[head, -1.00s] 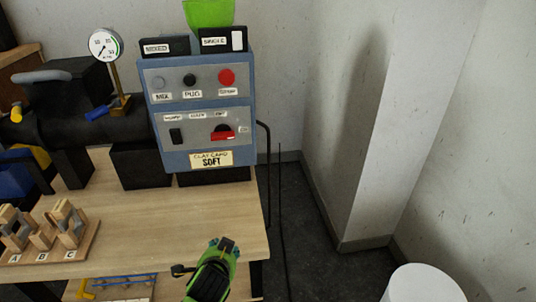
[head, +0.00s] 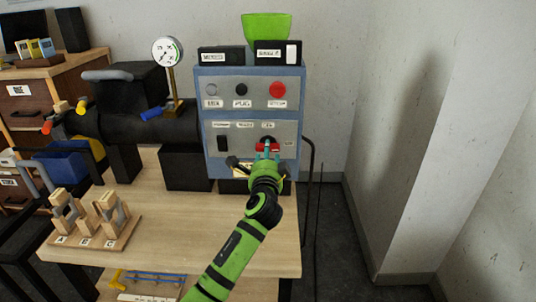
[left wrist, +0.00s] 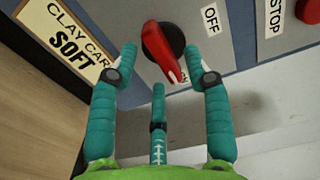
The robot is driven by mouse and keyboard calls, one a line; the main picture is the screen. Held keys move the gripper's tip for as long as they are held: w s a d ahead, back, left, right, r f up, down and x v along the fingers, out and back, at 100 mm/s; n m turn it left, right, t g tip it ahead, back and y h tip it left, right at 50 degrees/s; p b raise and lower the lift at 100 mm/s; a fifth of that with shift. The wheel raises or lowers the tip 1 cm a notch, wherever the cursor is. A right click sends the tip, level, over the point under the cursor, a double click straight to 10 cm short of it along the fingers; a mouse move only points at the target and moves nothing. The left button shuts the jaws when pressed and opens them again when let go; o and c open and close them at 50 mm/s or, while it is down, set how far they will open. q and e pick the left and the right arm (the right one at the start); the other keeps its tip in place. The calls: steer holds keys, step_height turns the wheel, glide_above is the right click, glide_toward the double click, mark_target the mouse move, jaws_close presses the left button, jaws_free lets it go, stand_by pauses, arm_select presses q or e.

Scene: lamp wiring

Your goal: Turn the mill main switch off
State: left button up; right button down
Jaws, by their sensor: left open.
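The switch is a red lever (left wrist: 158,50) on a round black base (left wrist: 176,40). It sits on the lower grey panel of the blue control box (head: 199,110), and in the head view the lever (head: 261,147) is partly covered by my fingers. An OFF label (left wrist: 211,18) is beside the base in the left wrist view. My left gripper (head: 267,153) is open in front of the switch. In the left wrist view its teal fingers (left wrist: 162,65) stand on both sides of the lever, with a third finger below. I cannot tell whether they touch it. My right gripper is out of view.
A red STOP button (head: 277,90) and other buttons are on the upper panel. A black switch (head: 222,143) is left of the lever. A gauge (head: 167,51) and a wooden rack (head: 120,238) are to the left. The floor right of the table is clear.

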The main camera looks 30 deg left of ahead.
arm_select(q)
steer(key=shift+x, duration=0.8)
jaws_close()
